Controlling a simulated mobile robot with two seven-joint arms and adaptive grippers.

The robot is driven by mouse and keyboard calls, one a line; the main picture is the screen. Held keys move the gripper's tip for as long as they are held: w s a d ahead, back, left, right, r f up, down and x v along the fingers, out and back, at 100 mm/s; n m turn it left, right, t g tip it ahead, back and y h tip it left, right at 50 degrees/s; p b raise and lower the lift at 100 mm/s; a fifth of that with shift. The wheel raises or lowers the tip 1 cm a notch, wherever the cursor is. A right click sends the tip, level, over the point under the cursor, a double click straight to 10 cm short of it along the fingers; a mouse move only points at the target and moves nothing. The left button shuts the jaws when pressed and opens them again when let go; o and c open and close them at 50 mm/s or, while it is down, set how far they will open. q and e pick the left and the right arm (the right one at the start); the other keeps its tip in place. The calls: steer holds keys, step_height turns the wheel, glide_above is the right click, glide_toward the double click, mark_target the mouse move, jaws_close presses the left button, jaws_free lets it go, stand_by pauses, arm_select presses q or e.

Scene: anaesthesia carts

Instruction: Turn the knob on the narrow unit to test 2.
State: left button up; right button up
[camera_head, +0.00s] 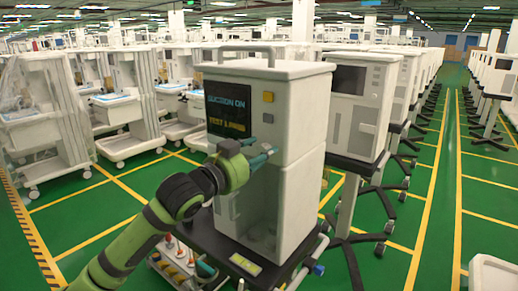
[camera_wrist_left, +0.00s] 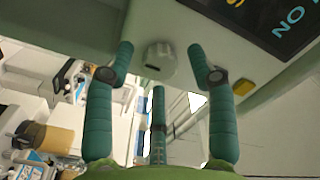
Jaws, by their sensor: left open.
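The narrow unit (camera_head: 300,120) is a tall white box with a top handle. In the left wrist view, the white round knob (camera_wrist_left: 160,60) with a dark mark lies between the two upper green fingers, with gaps on both sides. A third finger stands below it, apart. The left gripper is open and empty. My right gripper is not in view.
Yellow and grey square buttons (camera_head: 268,97) sit beside the screen. The unit stands on a dark cart shelf (camera_head: 215,238) with fittings at its front. A similar white unit (camera_head: 362,100) stands close on the right. Green floor is free farther right.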

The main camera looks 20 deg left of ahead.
arm_select(q)
steer(key=shift+w, duration=0.2)
steer(key=shift+c, duration=0.4)
jaws_close()
